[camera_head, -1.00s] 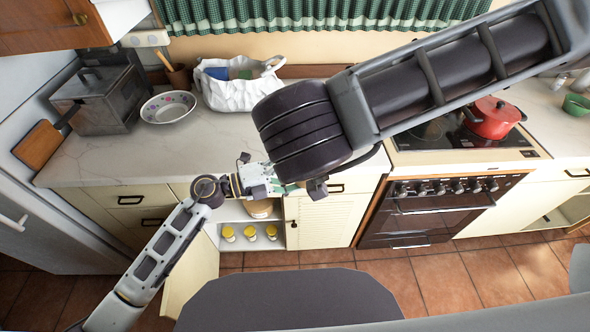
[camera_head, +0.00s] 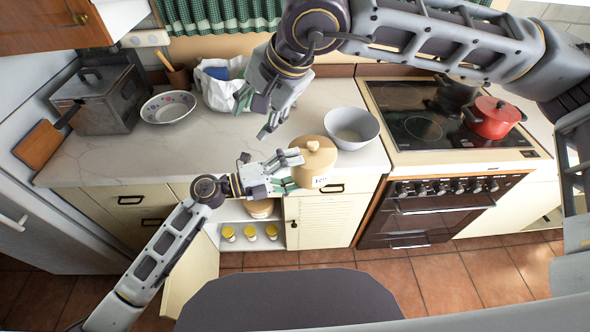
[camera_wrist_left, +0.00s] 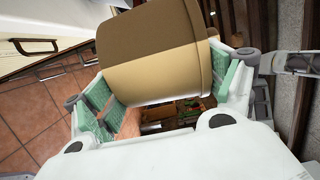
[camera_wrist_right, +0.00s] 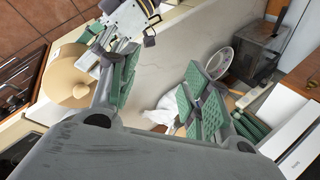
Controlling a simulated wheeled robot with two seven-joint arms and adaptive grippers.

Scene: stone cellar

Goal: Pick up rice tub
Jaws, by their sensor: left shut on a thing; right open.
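The rice tub (camera_head: 316,160) is a tan round tub with a knobbed lid and a small white label. It is held up in front of the counter edge, above the closed louvred door. My left gripper (camera_head: 289,171) is shut on its side; the left wrist view shows the tub (camera_wrist_left: 155,65) between the two green-padded fingers. My right gripper (camera_head: 255,115) is open and empty over the counter, up and to the left of the tub. In the right wrist view its fingers are spread apart, and the tub (camera_wrist_right: 68,78) shows left of them.
A grey bowl (camera_head: 352,130) stands on the counter behind the tub, near the stove (camera_head: 430,120) with a red pot (camera_head: 492,120). A white bag (camera_head: 215,85), patterned bowl (camera_head: 168,107) and metal box (camera_head: 105,100) stand left. The cupboard below is open, with yellow-lidded jars (camera_head: 250,233) inside.

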